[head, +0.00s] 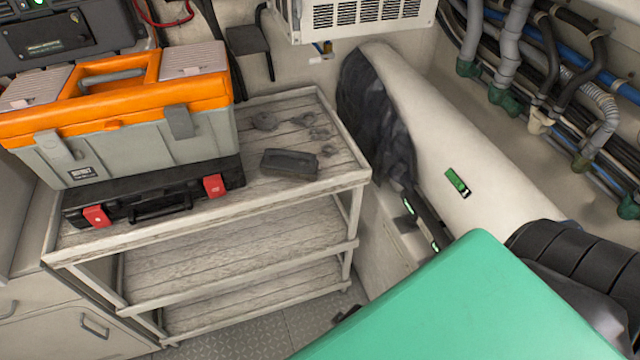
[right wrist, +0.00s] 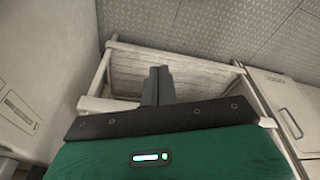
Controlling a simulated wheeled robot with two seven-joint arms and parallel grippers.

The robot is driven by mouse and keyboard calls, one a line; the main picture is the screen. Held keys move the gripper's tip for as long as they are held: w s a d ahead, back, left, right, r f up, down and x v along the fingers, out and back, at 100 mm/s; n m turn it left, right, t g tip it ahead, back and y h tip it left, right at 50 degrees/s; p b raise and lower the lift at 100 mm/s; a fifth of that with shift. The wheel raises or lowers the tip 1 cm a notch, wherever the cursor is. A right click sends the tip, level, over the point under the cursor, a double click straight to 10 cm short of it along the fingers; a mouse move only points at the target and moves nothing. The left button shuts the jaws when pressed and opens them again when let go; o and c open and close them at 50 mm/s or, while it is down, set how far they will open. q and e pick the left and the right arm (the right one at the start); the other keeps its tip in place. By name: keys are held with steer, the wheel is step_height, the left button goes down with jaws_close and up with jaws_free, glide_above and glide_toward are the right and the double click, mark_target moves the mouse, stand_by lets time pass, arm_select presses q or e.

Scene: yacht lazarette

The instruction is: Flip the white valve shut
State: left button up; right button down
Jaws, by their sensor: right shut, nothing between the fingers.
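I cannot make out the white valve for sure. An off-white fitting (head: 540,122) sits at the lower end of a hose on the right wall, among several green fittings. A small fitting with a brass-coloured part (head: 322,50) shows under the white vented box; it is too small to read. My right gripper (right wrist: 158,85) is shut and empty in the right wrist view, above the wooden cart and apart from both fittings. My left gripper is not in view.
A wooden cart (head: 215,285) stands at left centre. It holds an orange and grey toolbox (head: 125,120) on a black case (head: 150,205), and a dark block (head: 289,163). A white vented box (head: 352,15) hangs above.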

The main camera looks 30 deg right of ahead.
steer(key=w+d+r+t, duration=0.1)
steer(key=w+r, duration=0.2)
steer(key=r, duration=0.4)
steer(key=w+d+r+m+t+h, duration=0.1)
steer(key=w+d+r, duration=0.15)
steer(key=r, duration=0.35)
steer(key=w+d+r+t, duration=0.1)
steer(key=w+r, duration=0.3)
steer(key=r, duration=0.3)
steer(key=m+t+h+p, duration=0.1)
steer(key=m+t+h, duration=0.3)
steer(key=t, duration=0.9)
glide_toward(320, 58)
steer(key=shift+s+a+r, duration=0.4)
steer(key=shift+s+r, duration=0.1)
steer(key=shift+s, duration=0.2)
steer(key=b+x, duration=0.1)
steer(key=x, duration=0.9)
steer(key=shift+a, duration=0.15)
